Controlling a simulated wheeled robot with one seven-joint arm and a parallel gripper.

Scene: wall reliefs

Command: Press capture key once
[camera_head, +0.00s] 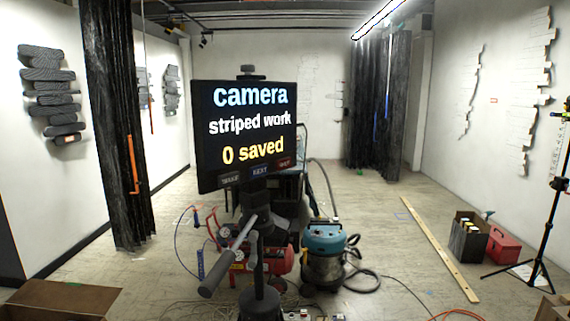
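A black camera screen (246,133) stands upright near the middle, tilted slightly, on a dark stand. It reads "camera", "striped work" and "0 saved". Along its lower edge are three small keys: a grey left key (230,179), a blue middle key (260,171) that seems to read "NEXT", and a reddish right key (284,163). The lettering on the left and right keys is too small to read surely. A grey handle (229,259) slants down to the left below the screen. My gripper is not in view.
A teal vacuum (325,256) and red compressor (262,262) with hoses and cables crowd the floor around the stand. A cardboard box (62,300) lies front left. A long wooden plank (438,249), black box (468,237), red case (503,247) and black tripod (541,240) are right.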

